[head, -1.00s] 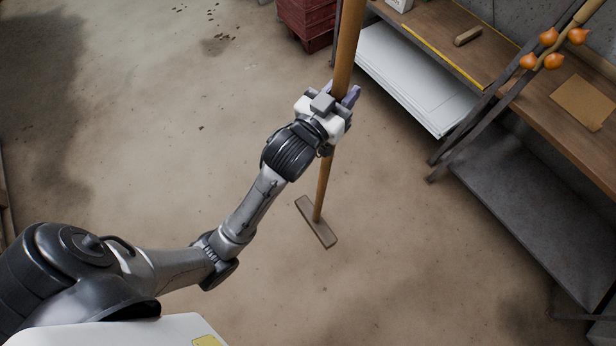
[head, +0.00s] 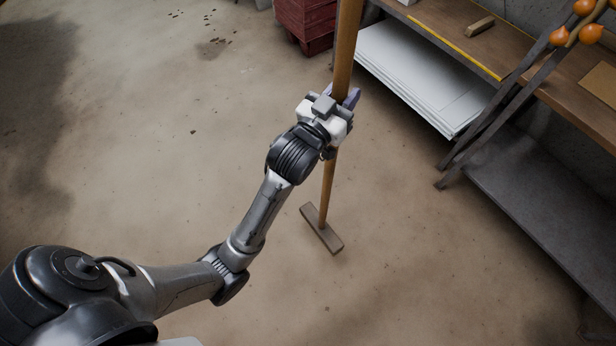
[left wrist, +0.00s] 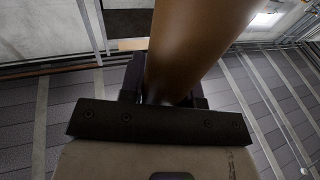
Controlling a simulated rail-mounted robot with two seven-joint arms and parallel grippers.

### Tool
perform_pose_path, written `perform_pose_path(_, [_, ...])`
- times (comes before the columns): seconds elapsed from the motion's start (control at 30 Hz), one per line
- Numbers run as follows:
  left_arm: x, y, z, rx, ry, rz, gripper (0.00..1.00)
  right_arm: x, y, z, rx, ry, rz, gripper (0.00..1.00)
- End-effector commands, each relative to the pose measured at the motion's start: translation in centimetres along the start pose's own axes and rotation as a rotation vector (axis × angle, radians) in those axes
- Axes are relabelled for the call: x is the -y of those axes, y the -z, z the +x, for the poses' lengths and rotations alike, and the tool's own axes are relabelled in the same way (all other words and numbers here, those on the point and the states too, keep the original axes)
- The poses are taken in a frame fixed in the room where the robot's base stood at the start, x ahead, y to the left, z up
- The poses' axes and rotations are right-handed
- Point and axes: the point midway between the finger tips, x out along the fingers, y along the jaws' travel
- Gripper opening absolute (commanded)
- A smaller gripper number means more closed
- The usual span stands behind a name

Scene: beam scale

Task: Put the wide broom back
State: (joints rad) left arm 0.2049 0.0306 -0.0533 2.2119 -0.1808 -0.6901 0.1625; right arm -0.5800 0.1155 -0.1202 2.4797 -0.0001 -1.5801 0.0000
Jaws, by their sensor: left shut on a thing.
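The wide broom (head: 345,55) has a long wooden handle and a flat brown head (head: 321,229). In the head view it is held near upright, with the head low over the floor; I cannot tell whether it touches. My left gripper (head: 343,95) is shut around the handle, well above the head. In the left wrist view the handle (left wrist: 195,45) fills the space between the fingers (left wrist: 165,95). The top of the handle is out of view. My right gripper is not in view.
A workbench (head: 455,22) with a small wooden block (head: 479,27) stands at the upper right, white sheets (head: 420,85) on its lower shelf. A grey lower shelf (head: 550,200) is at the right. A red crate (head: 305,22) stands at the top. The middle floor is clear.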

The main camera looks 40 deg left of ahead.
Motion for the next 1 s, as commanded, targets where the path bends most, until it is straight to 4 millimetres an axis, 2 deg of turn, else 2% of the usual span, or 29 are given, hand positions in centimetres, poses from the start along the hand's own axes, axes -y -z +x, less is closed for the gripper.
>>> perform_pose_path(0.17, [0.6,-0.4,0.2,-0.006,0.000,0.001,0.00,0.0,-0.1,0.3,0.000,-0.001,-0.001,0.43])
perform_pose_path(0.7, [8.7,-6.2,2.6,-0.005,0.001,0.003,0.00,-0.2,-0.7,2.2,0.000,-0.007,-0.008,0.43])
perform_pose_path(1.0, [10.8,-7.5,3.2,-0.006,0.001,0.001,0.00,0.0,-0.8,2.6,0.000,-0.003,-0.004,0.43])
